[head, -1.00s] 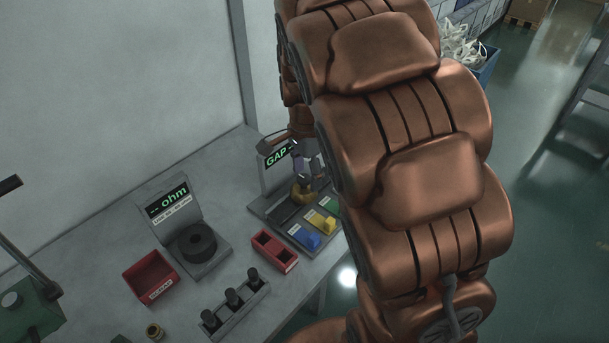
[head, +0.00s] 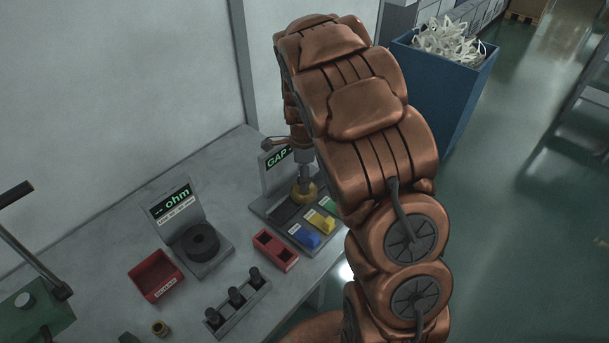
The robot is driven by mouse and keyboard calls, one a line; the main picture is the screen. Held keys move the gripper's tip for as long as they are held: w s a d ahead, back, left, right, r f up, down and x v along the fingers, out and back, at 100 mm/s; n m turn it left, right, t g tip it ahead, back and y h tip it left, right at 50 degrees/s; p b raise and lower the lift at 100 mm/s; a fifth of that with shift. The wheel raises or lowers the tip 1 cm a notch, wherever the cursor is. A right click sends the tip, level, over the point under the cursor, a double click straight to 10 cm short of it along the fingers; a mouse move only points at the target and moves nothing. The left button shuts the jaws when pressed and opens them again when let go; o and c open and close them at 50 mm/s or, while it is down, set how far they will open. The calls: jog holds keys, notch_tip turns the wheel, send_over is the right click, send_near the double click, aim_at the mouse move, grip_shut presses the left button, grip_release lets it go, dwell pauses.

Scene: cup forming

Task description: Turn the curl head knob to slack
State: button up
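My arm reaches over the bench to the station with the "GAP" display (head: 276,158). My gripper (head: 305,177) points down just above a round brass-coloured piece (head: 304,193) at that station. It is small here and partly hidden by my arm, so I cannot tell if its fingers touch or hold the piece. No part is labelled as the curl head knob. A green machine (head: 38,318) at the lower left has a long lever (head: 30,250) and a grey round knob-like part (head: 25,300); I cannot tell whether either belongs to the curl head.
Blue (head: 304,237), yellow (head: 320,222) and green blocks sit before the GAP display. Left are a red two-slot holder (head: 275,250), a stand with black pegs (head: 237,305), an "ohm" meter (head: 172,207) and a red tray (head: 155,276). A blue bin (head: 455,90) stands behind my arm.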

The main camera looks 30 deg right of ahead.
jog(key=shift+f, duration=1.05)
jog(key=shift+c, duration=0.2)
jog(key=c, duration=1)
jog(key=shift+d, duration=0.15)
jog(key=shift+c, duration=0.5)
